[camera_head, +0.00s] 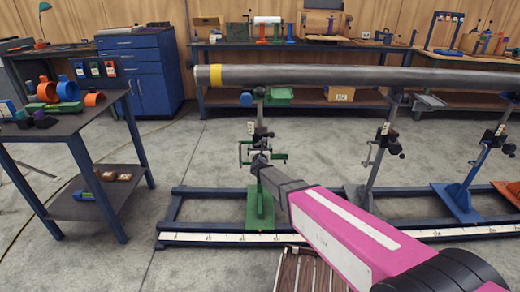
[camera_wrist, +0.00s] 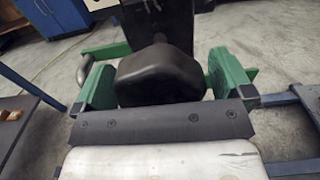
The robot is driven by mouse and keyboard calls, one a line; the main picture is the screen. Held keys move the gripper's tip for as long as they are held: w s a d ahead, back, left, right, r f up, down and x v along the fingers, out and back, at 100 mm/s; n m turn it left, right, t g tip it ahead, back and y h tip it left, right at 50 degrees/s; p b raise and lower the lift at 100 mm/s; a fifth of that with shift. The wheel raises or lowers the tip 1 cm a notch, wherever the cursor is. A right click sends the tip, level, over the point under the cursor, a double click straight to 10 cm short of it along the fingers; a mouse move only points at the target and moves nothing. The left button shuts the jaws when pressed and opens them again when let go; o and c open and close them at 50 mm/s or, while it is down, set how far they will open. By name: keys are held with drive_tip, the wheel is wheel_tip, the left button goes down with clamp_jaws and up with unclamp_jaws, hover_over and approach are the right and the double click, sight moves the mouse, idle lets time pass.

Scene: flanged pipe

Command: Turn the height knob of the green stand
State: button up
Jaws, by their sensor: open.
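The green stand (camera_head: 260,208) stands upright on the floor rail, under the left end of the grey pipe (camera_head: 330,76). My gripper (camera_head: 263,161) is in front of the stand's post and hides part of it. In the wrist view, a black lobed knob (camera_wrist: 160,78) sits between two green jaw-like pieces, with gaps visible beside it. My gripper is open around the knob, and no firm contact is seen. A dark upright part stands behind the knob.
A grey stand (camera_head: 370,190) and a blue stand (camera_head: 462,198) are farther right on the rail frame (camera_head: 195,238). A side table (camera_head: 60,125) with orange and blue clamps is at left. Workbenches line the back wall. Open floor lies between the table and the stands.

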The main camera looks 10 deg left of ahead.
drive_tip(key=shift+w, duration=0.2)
drive_tip(key=c, duration=0.9)
drive_tip(key=shift+d+n, duration=0.1)
drive_tip(key=shift+n, duration=4.2)
